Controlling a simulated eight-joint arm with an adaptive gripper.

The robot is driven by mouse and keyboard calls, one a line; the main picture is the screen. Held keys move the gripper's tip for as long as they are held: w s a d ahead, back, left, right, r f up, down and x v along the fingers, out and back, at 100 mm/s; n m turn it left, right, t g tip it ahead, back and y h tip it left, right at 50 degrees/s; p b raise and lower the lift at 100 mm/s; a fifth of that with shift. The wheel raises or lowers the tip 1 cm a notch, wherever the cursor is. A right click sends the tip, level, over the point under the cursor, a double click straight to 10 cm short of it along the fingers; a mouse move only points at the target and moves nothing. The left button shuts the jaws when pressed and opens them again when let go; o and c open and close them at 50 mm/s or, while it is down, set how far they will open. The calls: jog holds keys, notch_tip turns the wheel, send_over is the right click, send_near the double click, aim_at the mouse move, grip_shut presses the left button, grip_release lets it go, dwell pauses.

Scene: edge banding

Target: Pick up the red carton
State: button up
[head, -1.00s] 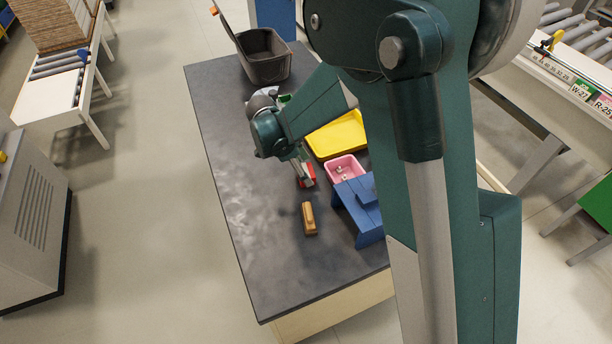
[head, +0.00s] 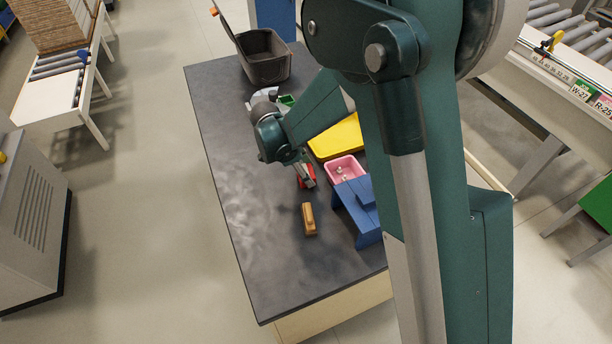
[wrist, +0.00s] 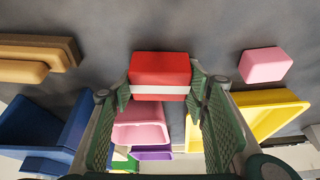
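The red carton (head: 308,183) with a white band lies on the dark table, partly hidden by my gripper (head: 303,174) in the head view. In the wrist view, the carton (wrist: 160,68) sits at the tips of my gripper (wrist: 159,91). One finger is on each side of it. The fingers are spread wide, with what look like narrow gaps to the carton's ends; contact is hard to judge.
A wooden block (head: 309,219), a blue stand (head: 358,208), a pink bin (head: 345,167) and a yellow tray (head: 337,138) are near the carton. A pink block (wrist: 265,65) lies right in the wrist view. A dark crate (head: 263,58) stands at the back. The table's left side is clear.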

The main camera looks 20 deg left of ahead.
jog(key=shift+c, duration=0.8)
jog(key=shift+r+p, duration=0.6)
jog(key=shift+r, duration=4.4)
